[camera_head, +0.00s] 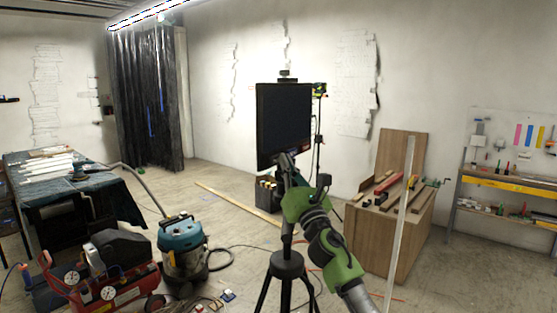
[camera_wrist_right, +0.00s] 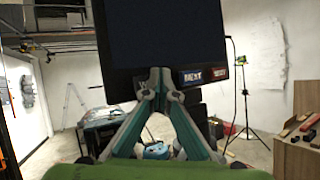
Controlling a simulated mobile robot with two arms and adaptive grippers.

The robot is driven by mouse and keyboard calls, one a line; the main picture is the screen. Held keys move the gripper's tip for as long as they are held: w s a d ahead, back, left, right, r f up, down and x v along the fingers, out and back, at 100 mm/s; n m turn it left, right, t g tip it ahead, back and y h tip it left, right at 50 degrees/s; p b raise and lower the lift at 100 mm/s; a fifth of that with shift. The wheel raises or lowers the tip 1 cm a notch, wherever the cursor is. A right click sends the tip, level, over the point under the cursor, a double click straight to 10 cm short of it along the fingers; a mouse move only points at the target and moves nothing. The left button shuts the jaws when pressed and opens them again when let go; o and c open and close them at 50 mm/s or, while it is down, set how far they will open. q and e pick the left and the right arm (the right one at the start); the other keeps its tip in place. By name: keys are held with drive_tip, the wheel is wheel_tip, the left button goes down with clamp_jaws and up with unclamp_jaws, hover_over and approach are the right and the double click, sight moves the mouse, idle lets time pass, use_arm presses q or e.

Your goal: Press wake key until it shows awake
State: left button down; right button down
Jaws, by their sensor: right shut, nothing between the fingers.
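A dark, blank screen (camera_head: 284,125) stands upright on a black tripod (camera_head: 287,265) in the middle of the head view. The wrist view shows its lower part (camera_wrist_right: 160,35) close up. On its lower bezel are a dark key with pale lettering (camera_wrist_right: 205,75) and a reddish key (camera_wrist_right: 247,72). I cannot tell which is the wake key, as the lettering is too small. My right gripper (camera_head: 284,163) is shut and empty at the screen's lower edge, left of these keys in the wrist view (camera_wrist_right: 160,82). I cannot tell whether it touches. My left gripper is out of view.
A wooden crate (camera_head: 388,240) with clamps and bars stands right of the tripod. A vacuum (camera_head: 182,245) and a red compressor (camera_head: 108,290) stand at the lower left. A workbench (camera_head: 75,195) is at left, a shelf (camera_head: 510,185) at right.

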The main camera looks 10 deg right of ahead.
drive_tip(key=shift+s+f, duration=0.2)
drive_tip(key=shift+f, duration=0.25)
drive_tip(key=shift+d, duration=0.1)
drive_tip(key=s+d+p, duration=0.1)
drive_tip(key=d, duration=0.1)
drive_tip(key=s+d+p, duration=0.1)
drive_tip(key=s, duration=0.1)
drive_tip(key=shift+s+d+r, duration=0.15)
drive_tip(key=shift+d+r, duration=0.05)
drive_tip(key=shift+d, duration=0.2)
